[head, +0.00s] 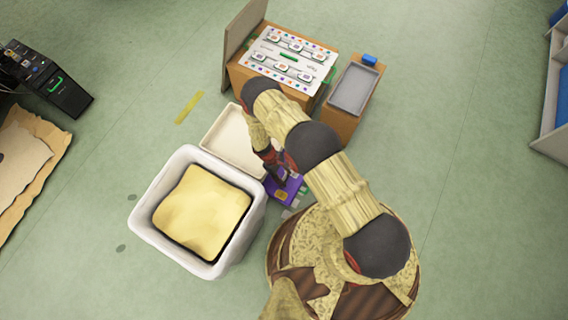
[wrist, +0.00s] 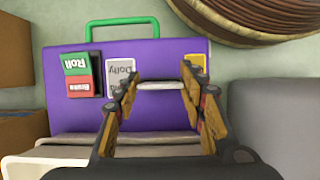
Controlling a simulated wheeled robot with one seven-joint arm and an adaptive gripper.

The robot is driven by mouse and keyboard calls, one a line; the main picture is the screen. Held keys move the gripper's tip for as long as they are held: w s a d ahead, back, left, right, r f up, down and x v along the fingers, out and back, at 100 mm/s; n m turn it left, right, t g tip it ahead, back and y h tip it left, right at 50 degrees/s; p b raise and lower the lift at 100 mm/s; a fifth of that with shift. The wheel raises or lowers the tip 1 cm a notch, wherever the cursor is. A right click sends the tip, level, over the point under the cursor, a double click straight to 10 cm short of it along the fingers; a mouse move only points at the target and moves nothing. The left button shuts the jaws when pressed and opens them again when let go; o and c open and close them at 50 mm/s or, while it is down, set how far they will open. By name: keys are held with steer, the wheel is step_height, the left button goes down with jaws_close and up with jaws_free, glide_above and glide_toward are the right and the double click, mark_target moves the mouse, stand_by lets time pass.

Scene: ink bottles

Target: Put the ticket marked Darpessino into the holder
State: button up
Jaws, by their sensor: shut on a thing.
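My gripper (wrist: 160,80) is shut on a thin white piece (wrist: 160,87), seen nearly edge-on, so I cannot read any marking on it. The piece is held in front of a purple panel (wrist: 150,60) with a green handle. On the panel are a green tag reading Roll (wrist: 76,64), a red tag below it, a grey card reading Dolly (wrist: 119,72) and a yellow card (wrist: 195,63). In the head view the purple panel (head: 284,194) is partly hidden by my arm. I see no readable Darpessino marking, and I cannot tell which thing is the holder.
A white bin with a yellow top (head: 150,190) stands at left, with a pale tray (head: 212,138) behind it. A white board with several cards (head: 262,60) lies on a wooden box. A grey tray (head: 353,90) and a blue item (head: 370,60) are right of it.

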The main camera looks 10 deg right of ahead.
steer(key=shift+f, duration=0.7)
stand_by(0.4)
steer(key=o, duration=0.9)
steer(key=v, duration=1.2)
steer(key=shift+s, duration=0.1)
